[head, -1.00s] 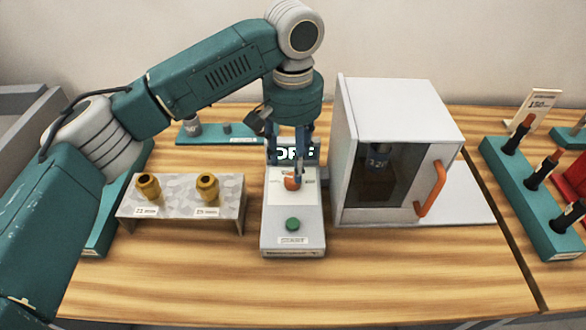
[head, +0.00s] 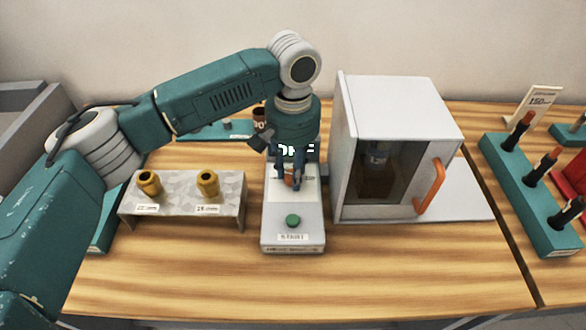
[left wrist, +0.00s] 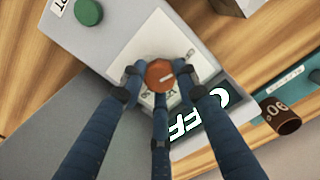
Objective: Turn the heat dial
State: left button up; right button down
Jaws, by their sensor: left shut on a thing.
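The heat dial is an orange-brown knob (head: 291,181) on the sloped white face of a grey control box (head: 281,242). In the left wrist view the dial (left wrist: 160,75) shows a pale pointer line. My left gripper (head: 290,176) points down over the box. Its dark blue fingers are closed around the dial, and they also show in the left wrist view (left wrist: 161,84). A display (left wrist: 200,115) behind the dial reads OFF; in the head view the gripper partly covers it. A green button (head: 293,221) sits at the front of the box. My right gripper is not in view.
A white cabinet (head: 405,105) with a glass door and orange handle (head: 429,188) stands close right of the box. A metal stand (head: 179,184) with two brass bushings is at left. A teal rack (head: 524,203) is far right. The front table is clear.

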pick_arm(q)
jog(key=shift+w+r+m+p, duration=0.1)
jog(key=shift+r+m+p, duration=0.25)
jog(key=shift+p, duration=0.45)
jog(key=m+p, duration=0.5)
jog(key=p, duration=0.1)
jog(key=shift+r, duration=0.15)
jog(key=m+p, duration=0.2)
jog(key=m, duration=0.1)
jog(key=shift+d+m+p, duration=0.1)
jog(key=shift+m+p, duration=0.15)
jog(key=shift+p, duration=0.15)
jog(key=m+p, duration=0.1)
jog(key=m, duration=0.1)
jog(key=shift+m, duration=0.3)
jog(key=m+p, duration=0.1)
jog(key=m, duration=0.1)
jog(key=shift+m+p, duration=0.3)
jog(key=shift+m, duration=0.1)
jog(key=shift+d+f+m+p, duration=0.15)
jog(key=shift+m+p, duration=0.45)
jog(key=shift+m, duration=2)
jog(key=shift+f, duration=0.1)
